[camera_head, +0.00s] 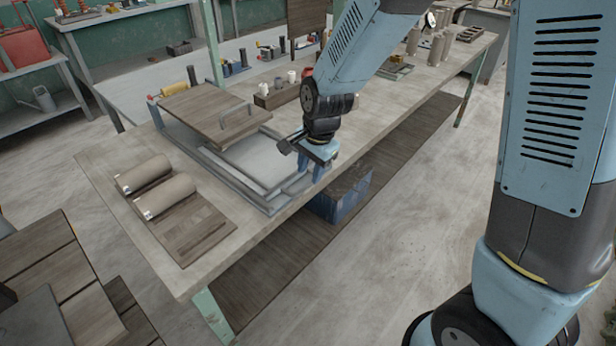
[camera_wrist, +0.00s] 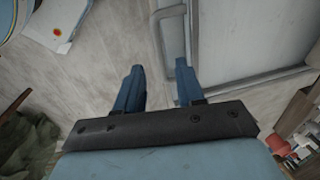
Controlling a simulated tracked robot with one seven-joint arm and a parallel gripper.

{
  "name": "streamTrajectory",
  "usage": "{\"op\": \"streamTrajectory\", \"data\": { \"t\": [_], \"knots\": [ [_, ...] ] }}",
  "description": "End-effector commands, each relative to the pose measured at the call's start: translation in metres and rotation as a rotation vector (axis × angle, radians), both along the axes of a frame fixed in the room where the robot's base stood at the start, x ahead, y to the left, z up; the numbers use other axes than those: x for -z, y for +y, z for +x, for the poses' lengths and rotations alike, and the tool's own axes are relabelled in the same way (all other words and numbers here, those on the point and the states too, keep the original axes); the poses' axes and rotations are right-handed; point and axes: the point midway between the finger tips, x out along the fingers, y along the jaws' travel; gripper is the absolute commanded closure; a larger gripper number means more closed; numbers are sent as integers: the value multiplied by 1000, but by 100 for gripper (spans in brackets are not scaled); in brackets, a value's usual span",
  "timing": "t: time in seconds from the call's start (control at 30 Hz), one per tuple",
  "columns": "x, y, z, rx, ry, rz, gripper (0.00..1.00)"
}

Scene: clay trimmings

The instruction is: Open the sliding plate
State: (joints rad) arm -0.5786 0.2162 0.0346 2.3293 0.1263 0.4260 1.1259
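A low grey metal frame (camera_head: 262,203) on the workbench holds a pale grey flat plate (camera_head: 262,160). A brown wooden board (camera_head: 205,108) with a metal loop handle (camera_head: 237,118) lies over its far left part. My gripper (camera_head: 315,170) points down at the right edge of the frame. In the wrist view my gripper (camera_wrist: 160,72) has its two blue fingers apart, with nothing clamped. A pale bar-like handle (camera_wrist: 160,35) shows just beyond the fingertips, beside a framed grey plate (camera_wrist: 240,40). I cannot tell whether the fingers touch the handle.
Two clay rolls (camera_head: 168,194) lie on wooden boards (camera_head: 190,232) at the bench's near left. A wooden block with small cups (camera_head: 275,95) stands behind the frame. A blue crate (camera_head: 343,197) sits on the lower shelf. Clay cylinders (camera_head: 437,48) stand at the far right end.

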Motion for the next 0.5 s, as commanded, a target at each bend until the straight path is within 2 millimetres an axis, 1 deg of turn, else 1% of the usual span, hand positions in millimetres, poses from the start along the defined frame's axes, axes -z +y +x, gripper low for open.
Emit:
{"op": "streamTrajectory", "data": {
  "t": [0.03, 0.3, 0.5],
  "knots": [
    [-10, -1, 0, 0, -5, 3, 62],
    [-54, -8, -5, 1, -3, 3, 62],
    [-81, -12, -7, 1, -2, 1, 62]
  ]
}}
